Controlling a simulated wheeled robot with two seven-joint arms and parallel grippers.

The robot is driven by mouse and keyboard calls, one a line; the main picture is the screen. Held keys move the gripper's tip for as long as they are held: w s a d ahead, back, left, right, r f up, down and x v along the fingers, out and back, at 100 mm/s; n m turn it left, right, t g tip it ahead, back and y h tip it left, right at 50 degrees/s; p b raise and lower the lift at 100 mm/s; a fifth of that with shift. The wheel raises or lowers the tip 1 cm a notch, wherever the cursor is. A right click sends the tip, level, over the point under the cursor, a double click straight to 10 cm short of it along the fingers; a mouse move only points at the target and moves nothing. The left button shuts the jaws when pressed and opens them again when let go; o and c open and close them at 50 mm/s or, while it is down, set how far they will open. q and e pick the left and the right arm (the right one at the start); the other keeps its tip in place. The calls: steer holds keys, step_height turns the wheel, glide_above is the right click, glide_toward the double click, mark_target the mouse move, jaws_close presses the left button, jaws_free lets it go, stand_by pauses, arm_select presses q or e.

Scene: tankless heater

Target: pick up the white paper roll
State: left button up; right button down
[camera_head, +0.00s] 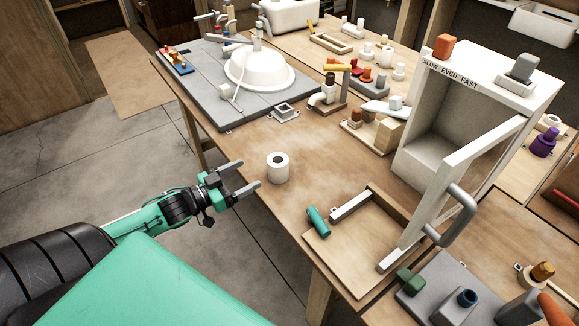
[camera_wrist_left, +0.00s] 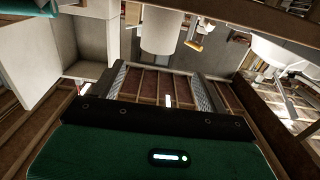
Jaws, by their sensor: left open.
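The white paper roll (camera_head: 278,173) stands upright on the wooden table near its left edge, its dark core hole facing up. My left gripper (camera_head: 250,174) is open just left of the roll, beyond the table edge, with its fingers pointing toward it. The fingers look empty and apart from the roll. In the left wrist view a pale cylinder that looks like the roll (camera_wrist_left: 168,30) is ahead of the open left gripper (camera_wrist_left: 160,72), at the top middle. My right gripper is not in view.
A teal cylinder (camera_head: 317,222) lies on a wooden tray (camera_head: 345,265) in front. An open white cabinet (camera_head: 430,135) stands to the right. A grey board with a white basin (camera_head: 258,75) is behind. Bare tabletop (camera_head: 245,145) surrounds the roll.

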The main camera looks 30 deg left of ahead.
mark_target(283, 157)
arm_select(q)
steer(key=x, duration=0.8)
steer(key=shift+a, duration=0.1)
steer(key=shift+w+p, duration=0.15)
steer(key=shift+p, duration=0.15)
steer(key=shift+d+p+x, duration=0.15)
steer(key=shift+p+x, duration=0.1)
steer(key=shift+x, duration=1)
steer(key=shift+d+p+x, duration=0.2)
steer(key=shift+x, duration=1)
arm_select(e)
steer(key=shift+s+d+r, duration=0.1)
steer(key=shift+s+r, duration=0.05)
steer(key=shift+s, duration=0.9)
arm_select(q)
steer(key=c, duration=1.3)
steer(key=shift+o, duration=0.2)
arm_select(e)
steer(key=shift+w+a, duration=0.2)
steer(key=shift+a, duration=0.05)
arm_select(q)
steer(key=shift+r, duration=0.1)
